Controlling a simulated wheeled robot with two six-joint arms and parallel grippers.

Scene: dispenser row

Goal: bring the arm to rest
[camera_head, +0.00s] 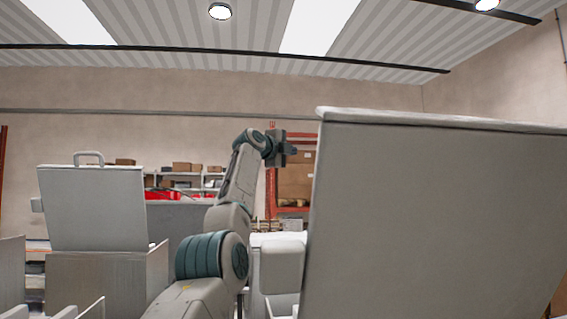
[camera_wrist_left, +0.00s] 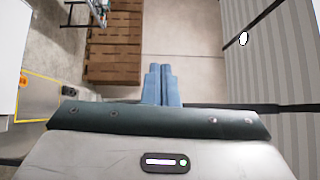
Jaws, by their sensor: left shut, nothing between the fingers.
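My left arm rises through the middle of the head view, bent at the elbow. Its gripper (camera_head: 289,150) is held high, apart from everything around it, in front of the far shelving. In the left wrist view the two blue-grey fingers (camera_wrist_left: 161,86) lie side by side, shut with nothing between them. My right gripper is in neither view.
A large grey raised panel (camera_head: 440,215) fills the right of the head view, close to my arm. A grey bin with an upright handled lid (camera_head: 92,208) stands at left. Shelves with boxes (camera_head: 185,180) and an orange rack (camera_head: 296,185) stand behind. The space above is clear.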

